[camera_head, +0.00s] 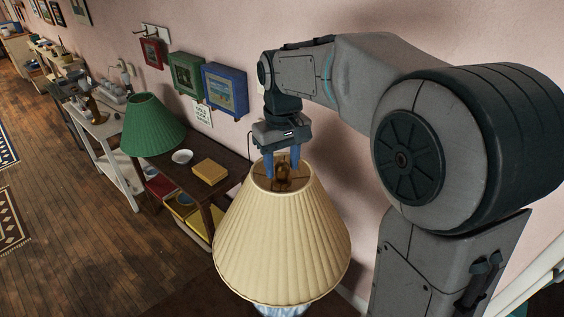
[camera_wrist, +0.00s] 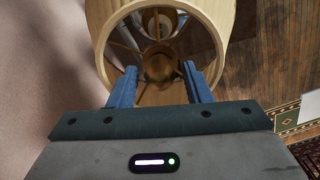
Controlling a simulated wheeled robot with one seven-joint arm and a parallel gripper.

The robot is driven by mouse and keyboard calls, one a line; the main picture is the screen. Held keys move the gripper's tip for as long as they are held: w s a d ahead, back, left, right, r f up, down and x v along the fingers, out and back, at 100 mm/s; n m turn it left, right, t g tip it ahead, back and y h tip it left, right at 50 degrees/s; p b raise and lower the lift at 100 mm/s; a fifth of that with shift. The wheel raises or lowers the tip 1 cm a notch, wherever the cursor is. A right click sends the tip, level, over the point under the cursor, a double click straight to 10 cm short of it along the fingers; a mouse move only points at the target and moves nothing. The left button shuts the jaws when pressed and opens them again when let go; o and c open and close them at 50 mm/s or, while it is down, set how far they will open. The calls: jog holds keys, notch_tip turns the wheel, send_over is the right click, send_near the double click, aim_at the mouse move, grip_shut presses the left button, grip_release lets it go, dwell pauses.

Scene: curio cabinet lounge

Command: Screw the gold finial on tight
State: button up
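The cream pleated lampshade (camera_head: 282,240) stands in front of me, with its round top opening facing up. The gold finial (camera_head: 283,173) sits at the middle of that opening, above the shade's thin spokes. In the wrist view the finial (camera_wrist: 159,66) is a round brown-gold shape inside the shade's ring (camera_wrist: 227,22). My gripper (camera_head: 282,168) points down at the opening, with one blue finger on each side of the finial. In the wrist view my gripper (camera_wrist: 159,68) is open, with gaps between the fingers and the finial. The finial's thread is hidden.
A dark side table (camera_head: 228,157) holds a green lamp (camera_head: 152,125), a white bowl (camera_head: 182,157) and a yellow box (camera_head: 210,171). Red, green and blue framed boxes (camera_head: 225,90) hang on the pink wall, close behind my arm. Wooden floor (camera_head: 80,230) lies clear at left.

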jog(key=n, duration=0.3)
jog(key=shift+f+n, duration=0.1)
jog(key=shift+n, duration=0.2)
jog(key=n, duration=1.9)
jog(key=shift+n, duration=3.6)
